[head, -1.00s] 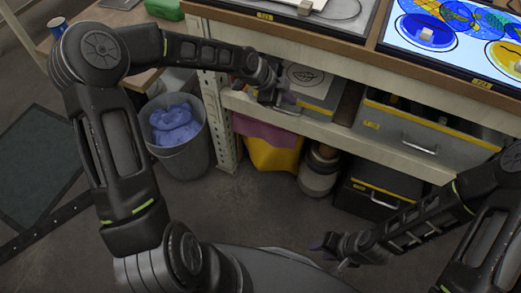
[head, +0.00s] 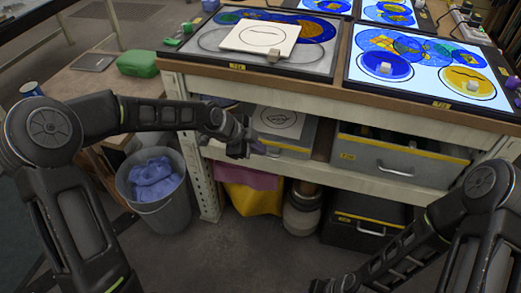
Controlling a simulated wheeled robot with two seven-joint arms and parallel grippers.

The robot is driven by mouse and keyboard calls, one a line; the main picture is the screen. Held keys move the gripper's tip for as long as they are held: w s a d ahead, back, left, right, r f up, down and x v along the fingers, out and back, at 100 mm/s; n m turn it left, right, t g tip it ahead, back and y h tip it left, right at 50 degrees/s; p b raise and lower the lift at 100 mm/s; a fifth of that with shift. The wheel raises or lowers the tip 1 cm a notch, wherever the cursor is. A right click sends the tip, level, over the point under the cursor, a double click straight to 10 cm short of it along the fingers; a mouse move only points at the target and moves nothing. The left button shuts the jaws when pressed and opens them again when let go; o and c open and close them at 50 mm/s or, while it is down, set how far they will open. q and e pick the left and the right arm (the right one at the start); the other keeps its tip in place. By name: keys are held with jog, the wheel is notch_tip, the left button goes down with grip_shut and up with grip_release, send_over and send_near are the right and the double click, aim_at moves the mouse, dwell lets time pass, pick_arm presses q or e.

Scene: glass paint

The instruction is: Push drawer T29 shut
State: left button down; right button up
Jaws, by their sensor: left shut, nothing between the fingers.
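A grey drawer (head: 398,165) with a yellow stripe and a silver handle sits on the shelf under the workbench at right; its small label is too small to read. A second grey box or drawer (head: 299,133), with a leaf drawing on a white sheet, is left of it, partly behind my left gripper. I cannot tell which one is T29. My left gripper (head: 245,146) is shut and empty, at the left end of this second box; contact is unclear. My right gripper (head: 322,287) is low at the bottom edge, partly cut off, away from the drawers.
The workbench above holds trays with glass panels, including a lit one (head: 424,66). Under the shelf are a yellow bag (head: 252,198), a round canister (head: 301,212) and a black case (head: 362,226). A grey bin (head: 165,213) with blue cloth stands at left. The floor in front is clear.

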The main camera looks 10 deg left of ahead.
pick_arm(q)
jog(key=p+v, duration=0.1)
jog(key=v, duration=0.6)
jog(key=shift+s+p, duration=0.15)
jog(key=shift+p, duration=0.25)
jog(key=shift+r, duration=0.1)
jog(key=s+d+f+n, duration=0.2)
jog(key=s+f+n, duration=0.1)
jog(key=f+n, duration=0.55)
jog(key=s+d+f+n, duration=0.2)
jog(key=s+f+n, duration=0.2)
jog(key=f+n, duration=0.45)
jog(key=s+d+f+n+g, duration=0.1)
jog(key=s+d+f+g, duration=0.1)
jog(key=s+f, duration=0.35)
jog(key=s+d+f+g, duration=0.1)
jog(key=s+d+f, duration=0.15)
jog(key=s, duration=0.65)
jog(key=s+d+f+n+g, duration=0.1)
jog(key=s+f+g, duration=0.1)
jog(key=s+f, duration=0.35)
notch_tip(320, 180, up, 17)
jog(key=s+p, duration=0.1)
jog(key=p, duration=1.4)
jog(key=shift+d+y, duration=0.2)
jog(key=shift+y, duration=0.2)
